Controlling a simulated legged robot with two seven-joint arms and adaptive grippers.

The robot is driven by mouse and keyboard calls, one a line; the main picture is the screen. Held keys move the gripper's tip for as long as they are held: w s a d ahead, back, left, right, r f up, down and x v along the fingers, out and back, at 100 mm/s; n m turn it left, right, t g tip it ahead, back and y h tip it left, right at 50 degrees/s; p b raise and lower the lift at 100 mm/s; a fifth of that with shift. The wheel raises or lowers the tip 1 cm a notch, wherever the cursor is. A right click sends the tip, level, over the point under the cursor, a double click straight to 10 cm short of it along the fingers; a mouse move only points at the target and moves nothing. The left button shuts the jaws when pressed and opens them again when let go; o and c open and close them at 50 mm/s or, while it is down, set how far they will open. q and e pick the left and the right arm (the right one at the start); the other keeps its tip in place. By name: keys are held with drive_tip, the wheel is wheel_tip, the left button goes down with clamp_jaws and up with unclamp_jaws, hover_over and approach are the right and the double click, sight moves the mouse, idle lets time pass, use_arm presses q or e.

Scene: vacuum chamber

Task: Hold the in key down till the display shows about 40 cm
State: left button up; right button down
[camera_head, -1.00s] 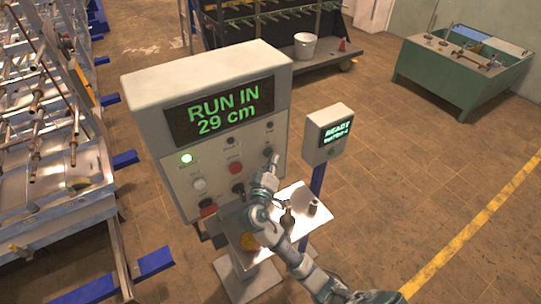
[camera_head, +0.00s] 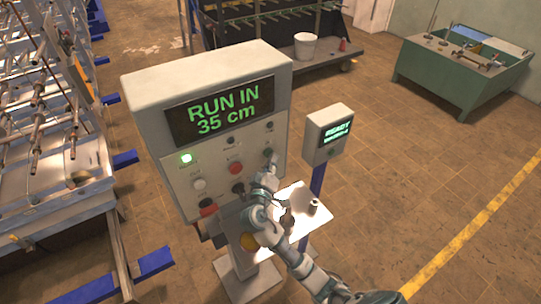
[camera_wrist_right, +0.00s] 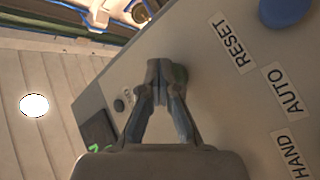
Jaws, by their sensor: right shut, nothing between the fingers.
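The control box (camera_head: 155,130) stands upright in the middle of the head view. Its display (camera_head: 213,110) reads "RUN IN 35 cm" in green. My right gripper (camera_head: 270,160) is at the right side of the panel, below a small dark key. In the right wrist view my right gripper (camera_wrist_right: 160,72) is shut, with its fingertips together against the panel face at a dark round key (camera_wrist_right: 180,76). The tips cover part of that key, and its label is hidden. My left gripper is not in view.
A shelf (camera_head: 237,233) with small parts juts out below the panel. A small box reading "READY" (camera_head: 327,137) stands on a blue post to the right. Labels RESET (camera_wrist_right: 232,42), AUTO (camera_wrist_right: 282,88) and HAND (camera_wrist_right: 290,155) show on the panel. Machine frames fill the left.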

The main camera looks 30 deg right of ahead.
idle(0.8)
drive_tip(key=shift+s, duration=0.9)
drive_tip(key=s, duration=0.5)
drive_tip(key=shift+d+p, duration=0.2)
drive_tip(key=shift+p, duration=0.2)
idle(0.7)
